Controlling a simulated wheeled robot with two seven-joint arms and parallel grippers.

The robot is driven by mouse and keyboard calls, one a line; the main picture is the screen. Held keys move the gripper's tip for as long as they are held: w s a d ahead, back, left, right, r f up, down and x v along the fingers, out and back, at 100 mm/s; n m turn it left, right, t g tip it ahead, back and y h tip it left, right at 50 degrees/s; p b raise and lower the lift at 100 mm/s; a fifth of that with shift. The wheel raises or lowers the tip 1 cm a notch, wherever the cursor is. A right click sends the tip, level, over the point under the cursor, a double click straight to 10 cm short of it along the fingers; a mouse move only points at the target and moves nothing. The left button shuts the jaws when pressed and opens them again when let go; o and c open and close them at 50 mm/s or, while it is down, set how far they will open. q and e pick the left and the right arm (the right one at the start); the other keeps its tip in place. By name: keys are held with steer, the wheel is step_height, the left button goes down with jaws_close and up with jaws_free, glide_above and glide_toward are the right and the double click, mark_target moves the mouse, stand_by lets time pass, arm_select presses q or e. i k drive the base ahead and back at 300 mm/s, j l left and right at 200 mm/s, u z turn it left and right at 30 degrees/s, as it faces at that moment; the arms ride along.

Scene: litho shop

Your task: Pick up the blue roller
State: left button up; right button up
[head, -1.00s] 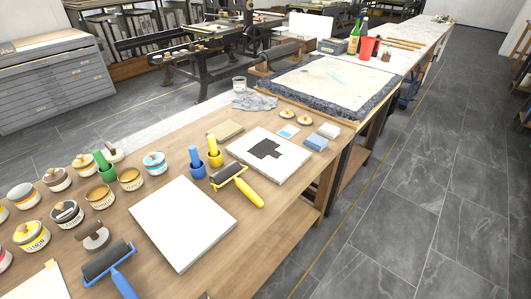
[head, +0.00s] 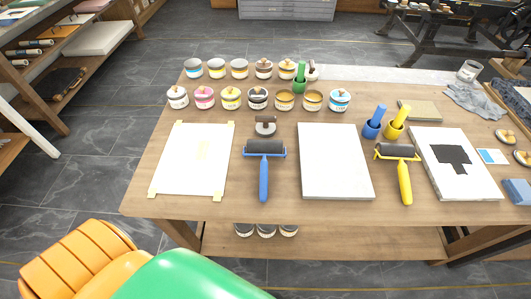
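The blue roller (head: 264,166) lies on the wooden table, between a taped white sheet on its left and a white slab on its right. Its dark cylinder points to the back and its blue handle points toward the front edge. Neither of my grippers is visible in the head view.
A yellow roller (head: 403,172) lies right of the white slab (head: 333,160). The taped sheet (head: 190,160) is at left. Several ink tins stand farther back. Orange and green shapes fill the bottom left; I cannot tell what they are.

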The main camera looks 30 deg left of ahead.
mark_target(264, 171)
steer(key=k+l+u, duration=0.1)
steer(key=l+u, duration=0.35)
steer(key=k+l+u, duration=0.15)
steer(key=l+u, duration=0.3)
